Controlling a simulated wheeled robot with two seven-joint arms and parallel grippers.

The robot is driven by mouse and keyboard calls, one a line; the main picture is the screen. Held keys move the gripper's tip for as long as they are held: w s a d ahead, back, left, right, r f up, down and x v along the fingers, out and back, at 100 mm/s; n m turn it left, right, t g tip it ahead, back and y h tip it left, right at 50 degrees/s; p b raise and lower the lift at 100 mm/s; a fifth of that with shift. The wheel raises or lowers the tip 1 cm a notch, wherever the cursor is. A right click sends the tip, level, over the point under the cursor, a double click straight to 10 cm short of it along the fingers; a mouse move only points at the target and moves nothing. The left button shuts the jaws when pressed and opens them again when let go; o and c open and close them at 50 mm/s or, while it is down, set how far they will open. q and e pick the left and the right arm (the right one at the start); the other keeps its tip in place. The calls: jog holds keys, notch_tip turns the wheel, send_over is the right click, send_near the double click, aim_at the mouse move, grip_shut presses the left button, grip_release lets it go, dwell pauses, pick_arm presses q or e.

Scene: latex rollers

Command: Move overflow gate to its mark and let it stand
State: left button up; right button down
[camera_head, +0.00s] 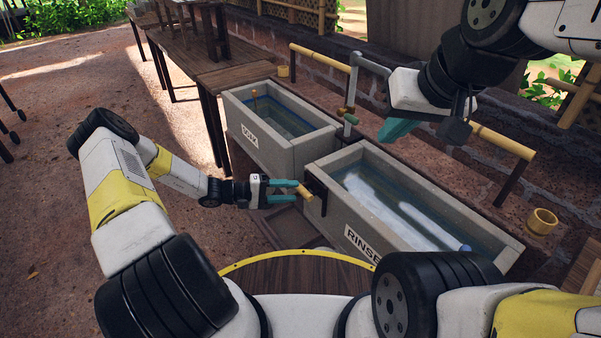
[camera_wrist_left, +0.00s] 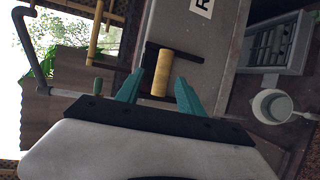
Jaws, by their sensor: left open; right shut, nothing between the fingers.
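The overflow gate appears to be the dark plate (camera_head: 316,192) on the near-left end wall of the rinse tank, with a pale wooden handle (camera_head: 305,194) sticking out. In the left wrist view the handle (camera_wrist_left: 160,75) stands between the teal fingertips, and the dark plate (camera_wrist_left: 189,61) lies behind it. My left gripper (camera_head: 297,190) is open, its fingertips at the handle's outer end, not closed on it. My right gripper (camera_head: 392,130) is shut and empty, raised above the far side of the rinse tank. I cannot make out the mark.
The rinse tank (camera_head: 345,235) holds water and has a white label. The soak tank (camera_head: 265,150) stands beside it at the back left. A grey pipe with a tap (camera_head: 352,90) rises between them. A yellow cup (camera_head: 541,221) sits at the right. A white pot (camera_wrist_left: 272,106) shows below.

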pick_arm(q)
jog(key=v, duration=0.2)
jog(key=shift+s+a+r, duration=0.15)
jog(key=shift+a, duration=0.25)
jog(key=shift+r, duration=0.1)
jog(key=s+a+r+m+g+y, duration=0.1)
jog(key=s+r+m+g+y, duration=0.3)
jog(key=r, duration=0.8)
jog(key=s+a+r+m+y, duration=0.1)
jog(key=s+r+y, duration=0.45)
jog(key=r, duration=0.65)
jog(key=s+a+r+t+y, duration=0.2)
jog(key=s+r+t, duration=0.1)
jog(key=s+r, duration=0.4)
jog(key=s+a+r+n+t+y, duration=0.1)
jog(key=s+a+r+t+y, duration=0.1)
jog(key=s+r, duration=0.5)
jog(key=shift+s+a+r+t, duration=0.25)
jog(key=shift+s+t, duration=0.5)
jog(key=shift+t, duration=0.05)
